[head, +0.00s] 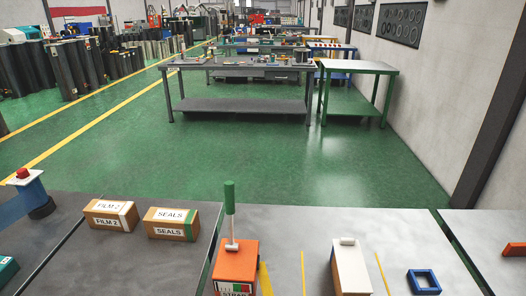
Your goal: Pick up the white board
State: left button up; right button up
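A white-topped block (352,268) with a tan left side stands on the grey table near the front edge of the head view, right of centre. It is the only thing near me that resembles a white board. A small white cylinder (347,241) lies at its far end. Neither of my grippers is in view, and nothing is seen touching the block.
An orange box (236,262) with a green-handled tool (230,205) stands left of the block. A blue square frame (424,281) lies to its right. Two cartons, "FILM 2" (108,222) and "SEALS" (168,231), sit further left.

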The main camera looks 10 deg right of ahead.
aim_at(352, 267)
jog(key=z, duration=1.15)
jog(key=u, duration=1.65)
jog(key=z, duration=1.6)
jog(key=l, duration=0.35)
jog(key=i+l, duration=0.15)
jog(key=l, duration=0.15)
jog(key=l+u, duration=0.55)
jog(key=u, duration=0.15)
jog(key=l+u, duration=0.25)
jog(key=u, duration=0.15)
